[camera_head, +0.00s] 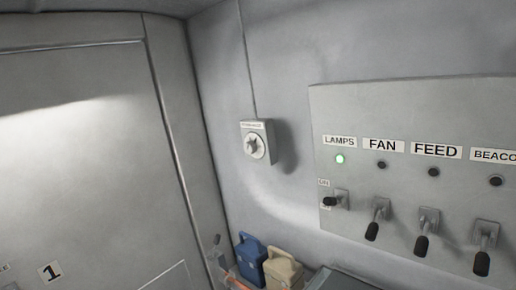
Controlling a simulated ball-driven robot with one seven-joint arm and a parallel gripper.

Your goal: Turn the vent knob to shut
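A small pale box (268,129) is fixed to the grey wall, left of the switch panel, with a thin conduit running up from it. On its front is a round dial with a star-shaped knob (254,145). The label above the knob is too small to read, so I cannot tell whether it is the vent knob. I cannot make out its setting either. My gripper is not in view, and nothing touches the knob.
A switch panel (410,125) at the right has lamps labelled LAMPS, FAN, FEED and a cut-off BEACO, with levers below. The LAMPS light (339,158) is green. Blue (250,262) and tan (283,272) containers stand below the box. A grey door (80,150) fills the left.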

